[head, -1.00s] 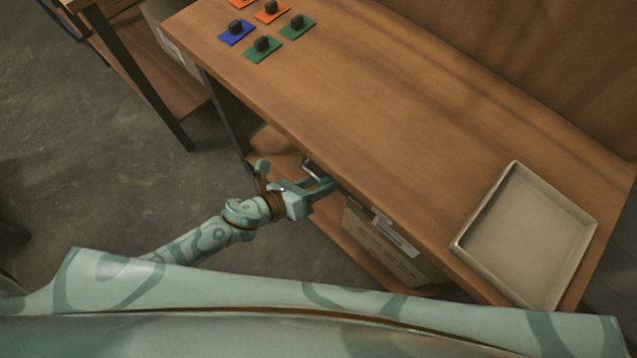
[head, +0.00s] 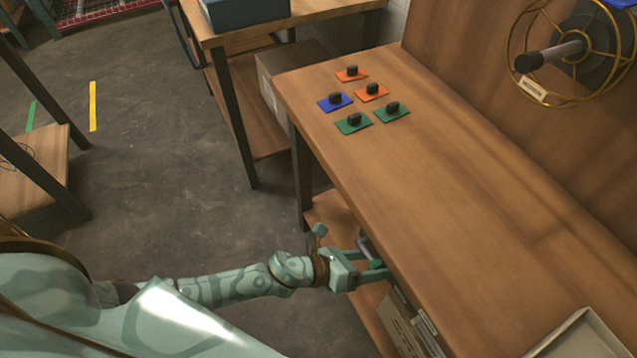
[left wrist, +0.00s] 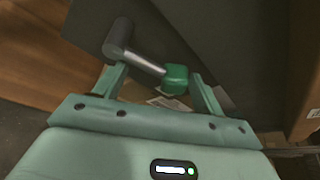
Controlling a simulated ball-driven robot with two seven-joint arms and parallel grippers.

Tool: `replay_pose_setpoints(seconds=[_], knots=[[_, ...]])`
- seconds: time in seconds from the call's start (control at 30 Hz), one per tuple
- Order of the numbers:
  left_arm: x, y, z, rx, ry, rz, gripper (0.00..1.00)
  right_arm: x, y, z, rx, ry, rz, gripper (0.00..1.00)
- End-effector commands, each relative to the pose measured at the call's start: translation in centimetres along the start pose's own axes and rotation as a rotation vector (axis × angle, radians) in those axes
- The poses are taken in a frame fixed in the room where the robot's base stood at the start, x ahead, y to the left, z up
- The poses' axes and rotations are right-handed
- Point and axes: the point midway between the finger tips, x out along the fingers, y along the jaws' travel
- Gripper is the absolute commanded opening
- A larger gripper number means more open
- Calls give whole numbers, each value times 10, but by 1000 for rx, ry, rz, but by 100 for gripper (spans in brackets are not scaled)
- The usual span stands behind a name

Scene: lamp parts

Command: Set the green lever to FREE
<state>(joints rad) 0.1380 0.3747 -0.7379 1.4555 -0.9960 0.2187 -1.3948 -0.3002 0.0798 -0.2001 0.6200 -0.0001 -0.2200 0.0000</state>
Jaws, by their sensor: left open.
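The green lever shows in the left wrist view as a dark round pivot, a silver rod and a green knob (left wrist: 176,79). The rod slants from the pivot at upper left down to the knob at right. My left gripper (left wrist: 160,85) is open, with the knob between its fingers, nearer the right finger; I cannot tell whether they touch. In the head view my left gripper (head: 376,262) is at the front edge of the workbench (head: 470,200), and the lever is mostly hidden there. A pale label below the knob is unreadable. My right gripper is not in view.
Several coloured plates with black knobs, one blue (head: 335,102), lie at the bench's far end. A pale tray (head: 580,335) is at lower right. A wire reel (head: 570,50) hangs on the back panel. A box (head: 405,325) stands under the bench. The bench's middle is clear.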

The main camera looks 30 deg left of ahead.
Motion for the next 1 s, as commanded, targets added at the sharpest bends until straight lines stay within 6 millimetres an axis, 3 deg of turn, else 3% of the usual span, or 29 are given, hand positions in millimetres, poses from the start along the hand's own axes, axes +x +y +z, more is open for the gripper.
replay_pose_setpoints(seconds=[0.17, 0.4, 0.6, 0.8, 1.0], knots=[[-28, -1, 1, 0, 2, 1, 70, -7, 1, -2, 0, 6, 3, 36], [-94, 0, 2, 1, 0, 3, 70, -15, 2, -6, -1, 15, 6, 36], [-138, 0, 2, 4, -2, 3, 70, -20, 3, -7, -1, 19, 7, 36], [-159, 1, 3, 4, -4, 2, 70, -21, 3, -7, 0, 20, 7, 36], [-161, 1, 3, 4, -5, 2, 70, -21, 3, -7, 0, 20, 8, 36]])
